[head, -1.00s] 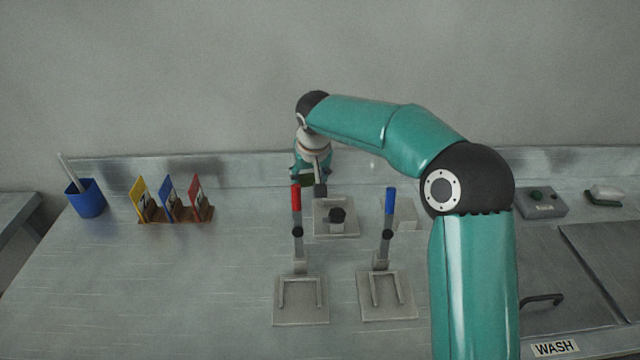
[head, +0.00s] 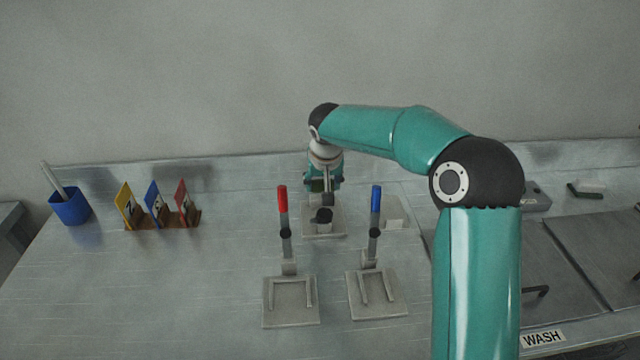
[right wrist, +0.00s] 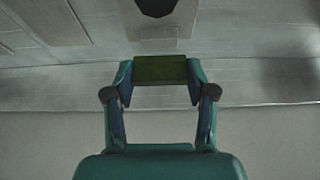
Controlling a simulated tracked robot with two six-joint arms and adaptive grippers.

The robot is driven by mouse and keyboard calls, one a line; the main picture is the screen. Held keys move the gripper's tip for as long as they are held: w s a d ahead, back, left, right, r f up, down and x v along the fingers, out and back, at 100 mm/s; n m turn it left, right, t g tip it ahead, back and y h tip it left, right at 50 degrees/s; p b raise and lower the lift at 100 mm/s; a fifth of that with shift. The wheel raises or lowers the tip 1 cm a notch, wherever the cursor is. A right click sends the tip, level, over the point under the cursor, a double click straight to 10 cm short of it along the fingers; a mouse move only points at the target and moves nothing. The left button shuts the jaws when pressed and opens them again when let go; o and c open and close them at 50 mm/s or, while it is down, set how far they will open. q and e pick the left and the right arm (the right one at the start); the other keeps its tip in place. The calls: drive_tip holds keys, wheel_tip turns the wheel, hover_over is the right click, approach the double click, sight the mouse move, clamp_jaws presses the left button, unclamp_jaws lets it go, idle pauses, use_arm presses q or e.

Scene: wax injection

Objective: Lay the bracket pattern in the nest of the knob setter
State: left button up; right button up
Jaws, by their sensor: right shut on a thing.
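My right gripper (head: 322,186) is at the back of the bench, just behind and above a grey plate fixture (head: 324,233) with a black knob (head: 323,214). This looks like the knob setter; no label shows. In the right wrist view, the right gripper (right wrist: 160,72) is shut on a dark green block-like piece (right wrist: 160,69), apparently the bracket pattern. The black knob (right wrist: 155,5) and its plate show at the top edge there, beyond the fingertips. The nest cannot be made out. My left gripper is not in view.
Two grey fixtures stand in front, one with a red-handled lever (head: 282,200), one with a blue-handled lever (head: 376,200). A pale block (head: 395,213) lies right of the knob fixture. A card rack (head: 160,220) and blue cup (head: 70,207) stand left. The front left bench is clear.

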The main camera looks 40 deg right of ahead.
drive_tip(key=shift+f+b, duration=2.1)
drive_tip(key=shift+f, duration=0.55)
drive_tip(key=shift+b, duration=0.35)
drive_tip(key=shift+f+b, duration=1.85)
drive_tip(key=shift+f, duration=0.15)
drive_tip(key=o, duration=1.1)
drive_tip(key=shift+r, duration=0.1)
drive_tip(key=v, duration=1.1)
drive_tip(key=shift+s+a+r, duration=0.1)
drive_tip(key=shift+s+r, duration=0.05)
drive_tip(key=shift+r, duration=0.2)
